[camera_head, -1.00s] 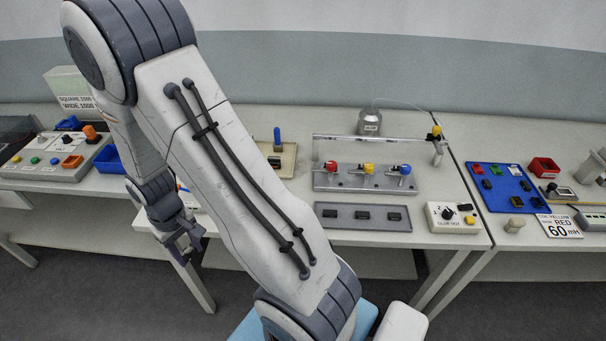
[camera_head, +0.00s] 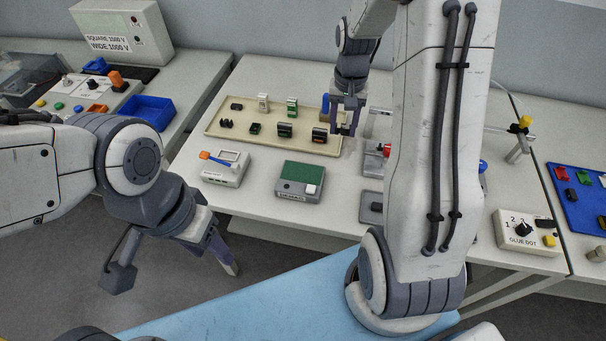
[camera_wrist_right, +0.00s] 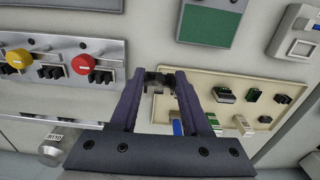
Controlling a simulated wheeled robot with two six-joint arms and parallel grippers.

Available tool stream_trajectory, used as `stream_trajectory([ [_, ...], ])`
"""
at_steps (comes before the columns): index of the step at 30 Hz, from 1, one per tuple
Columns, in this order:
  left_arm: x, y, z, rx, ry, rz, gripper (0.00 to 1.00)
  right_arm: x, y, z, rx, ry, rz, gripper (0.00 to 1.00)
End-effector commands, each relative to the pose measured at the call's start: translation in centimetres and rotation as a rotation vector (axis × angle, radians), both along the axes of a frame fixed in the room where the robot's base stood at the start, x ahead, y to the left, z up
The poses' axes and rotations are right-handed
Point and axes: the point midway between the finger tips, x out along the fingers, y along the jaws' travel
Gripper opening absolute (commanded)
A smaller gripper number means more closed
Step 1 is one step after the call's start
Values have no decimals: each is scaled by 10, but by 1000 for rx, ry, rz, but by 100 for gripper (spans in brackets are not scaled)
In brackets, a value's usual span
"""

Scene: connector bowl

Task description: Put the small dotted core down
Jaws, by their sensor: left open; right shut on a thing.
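My right gripper (camera_head: 346,124) reaches down at the right end of the beige tray (camera_head: 262,145). In the right wrist view my right gripper (camera_wrist_right: 160,82) is shut on a small dark piece, the core (camera_wrist_right: 158,77), between its fingertips. Dots on it are too small to make out, and the head view does not show it clearly. The fingertips appear over the end of the tray (camera_wrist_right: 200,84); I cannot tell whether the core touches anything. My left gripper (camera_head: 222,254) is open and empty, low in front of the table.
The tray holds several small dark parts, a white block (camera_head: 262,102), a green block (camera_head: 291,106) and a blue post (camera_head: 325,106). A green-topped box (camera_head: 302,175) and a white switch box (camera_head: 224,168) stand in front. A blue bin (camera_head: 147,110) is left.

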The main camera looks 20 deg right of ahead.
Motion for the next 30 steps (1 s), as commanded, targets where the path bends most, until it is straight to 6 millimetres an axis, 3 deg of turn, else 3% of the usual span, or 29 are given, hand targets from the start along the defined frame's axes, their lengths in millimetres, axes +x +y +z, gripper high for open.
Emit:
stream_trajectory([
  [2,0,0,0,0,0,0,50,0,3,-2,1,3,-25,0],
  [12,0,0,19,-1,-1,0,50,-1,79,-44,1,8,-18,0],
  [16,0,0,23,-1,-1,0,50,-1,101,-58,1,7,-19,0],
  [22,0,0,26,0,0,1,50,0,112,-69,0,4,-22,0],
  [30,0,0,34,0,0,1,50,0,113,-103,1,4,-22,0],
])
